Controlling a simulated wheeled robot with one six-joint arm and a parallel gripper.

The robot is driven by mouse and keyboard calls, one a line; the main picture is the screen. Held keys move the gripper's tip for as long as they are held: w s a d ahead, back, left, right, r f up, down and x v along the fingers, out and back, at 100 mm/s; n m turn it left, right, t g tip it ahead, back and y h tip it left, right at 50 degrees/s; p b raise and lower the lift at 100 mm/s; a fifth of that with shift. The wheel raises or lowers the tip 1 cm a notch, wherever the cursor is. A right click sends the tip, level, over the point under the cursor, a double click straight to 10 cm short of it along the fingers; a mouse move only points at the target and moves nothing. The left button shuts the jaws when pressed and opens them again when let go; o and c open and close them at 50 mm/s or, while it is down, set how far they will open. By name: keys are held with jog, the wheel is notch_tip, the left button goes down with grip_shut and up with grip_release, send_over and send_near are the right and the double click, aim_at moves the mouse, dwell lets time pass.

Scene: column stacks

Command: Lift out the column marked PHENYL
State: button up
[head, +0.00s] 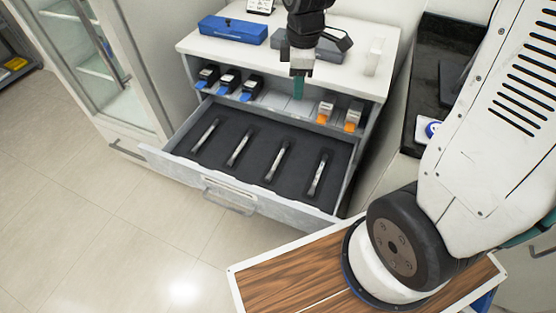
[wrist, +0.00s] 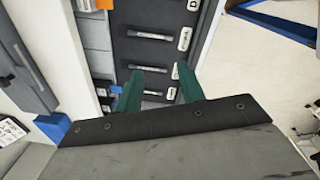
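Several slim metallic columns lie in separate slots of a dark foam insert in the open drawer (head: 230,193). In the head view they run from the leftmost column (head: 206,135), through the second (head: 240,147) and third (head: 278,161), to the rightmost (head: 319,174). Their markings are too small to read, so I cannot tell which is PHENYL. My gripper (head: 298,86) hangs above the cabinet, behind the drawer. In the wrist view my gripper (wrist: 160,69) has its two green fingers apart with nothing held between them; columns (wrist: 145,33) show beyond them.
The cabinet top holds a blue box (head: 233,30), a grey box (head: 325,48) partly behind my gripper, and a clear container (head: 374,57). The shelf above the drawer holds blue-ended items (head: 227,81) and orange-ended items (head: 325,112). White labels (wrist: 185,38) line the drawer's edge.

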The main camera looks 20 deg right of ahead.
jog(key=w+f+n, duration=0.6)
jog(key=f, duration=0.5)
jog(key=n, duration=0.3)
send_over(278, 159)
notch_tip(278, 159, down, 8)
jog(key=f+n, duration=0.1)
jog(key=f, duration=0.3)
jog(key=f+n, duration=0.2)
jog(key=f, duration=0.2)
jog(key=f+n, duration=0.1)
jog(key=f, duration=0.3)
jog(key=shift+w+f+n+g, duration=0.1)
jog(key=shift+w+n+g, duration=0.2)
jog(key=shift+n, duration=0.1)
jog(key=f, duration=0.8)
jog(key=shift+s+f, duration=0.1)
jog(key=shift+s, duration=0.15)
grip_shut()
